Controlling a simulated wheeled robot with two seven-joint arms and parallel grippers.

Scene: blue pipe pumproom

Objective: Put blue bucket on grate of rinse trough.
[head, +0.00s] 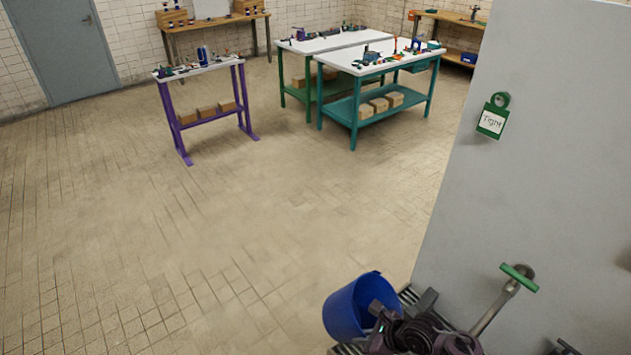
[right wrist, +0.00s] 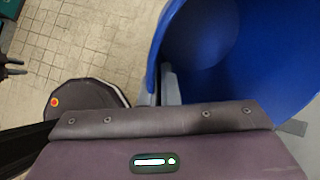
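The blue bucket (head: 345,312) is at the bottom of the head view, its mouth tilted toward the right. My right gripper (head: 385,318) is at its rim. In the right wrist view the bucket (right wrist: 240,50) fills the upper right, and the grey fingers (right wrist: 160,88) are close together on its wall, one inside. The slatted grate of the rinse trough (head: 408,296) shows beside and below the bucket. I cannot tell whether the bucket's base touches the grate. My left gripper is outside the head view; a dark pronged part at the right wrist view's left edge may be it.
A tall grey panel (head: 535,150) stands at the right, bearing a green tag (head: 492,118). A tap with a green handle (head: 519,278) juts out near my right gripper. A purple-legged table (head: 205,102) and a teal table (head: 375,100) stand farther back. The tiled floor at left is clear.

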